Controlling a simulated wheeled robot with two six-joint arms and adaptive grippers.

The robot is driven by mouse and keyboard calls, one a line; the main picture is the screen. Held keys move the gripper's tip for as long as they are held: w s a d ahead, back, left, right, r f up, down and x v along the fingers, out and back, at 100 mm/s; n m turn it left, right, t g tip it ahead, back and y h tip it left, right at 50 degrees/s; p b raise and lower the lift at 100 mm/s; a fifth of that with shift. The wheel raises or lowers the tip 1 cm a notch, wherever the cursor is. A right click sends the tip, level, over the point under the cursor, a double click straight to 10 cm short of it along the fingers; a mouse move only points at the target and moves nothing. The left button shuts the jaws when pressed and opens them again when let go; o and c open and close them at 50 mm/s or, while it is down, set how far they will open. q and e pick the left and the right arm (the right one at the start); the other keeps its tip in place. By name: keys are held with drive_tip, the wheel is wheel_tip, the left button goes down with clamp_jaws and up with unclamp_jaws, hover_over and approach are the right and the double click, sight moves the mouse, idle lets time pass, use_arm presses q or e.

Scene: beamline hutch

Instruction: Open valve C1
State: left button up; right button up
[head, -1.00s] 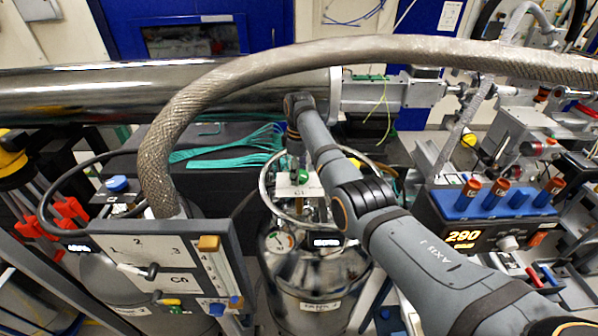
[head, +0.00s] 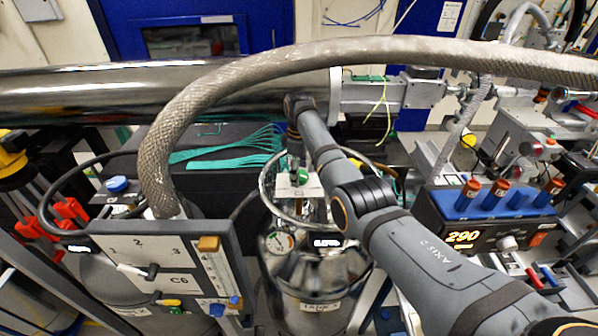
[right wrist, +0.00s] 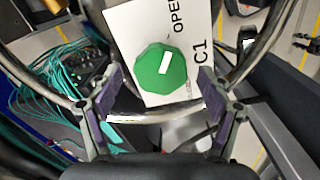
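Valve C1 is a green faceted knob (right wrist: 162,70) with a white bar mark, on a white plate (right wrist: 127,20) lettered "OPEN" and "C1" in the right wrist view. The bar lies nearly upright in that view, tilted slightly right at its top. In the head view the knob (head: 303,175) shows above the shiny tank (head: 318,275), partly behind my right gripper (head: 297,170). In the right wrist view my right gripper (right wrist: 158,76) is open, with one finger on each side of the knob. Gaps show beside the knob, and nothing is held. My left gripper is not in view.
A metal ring (head: 266,190) surrounds the valve area above the tank. A thick braided hose (head: 300,57) arches across. A panel marked C6 (head: 180,262) stands left. A box reading 290 (head: 463,237) stands right. Green cables (head: 235,150) lie behind.

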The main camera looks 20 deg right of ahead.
wheel_tip(320, 180, up, 12)
idle(0.6)
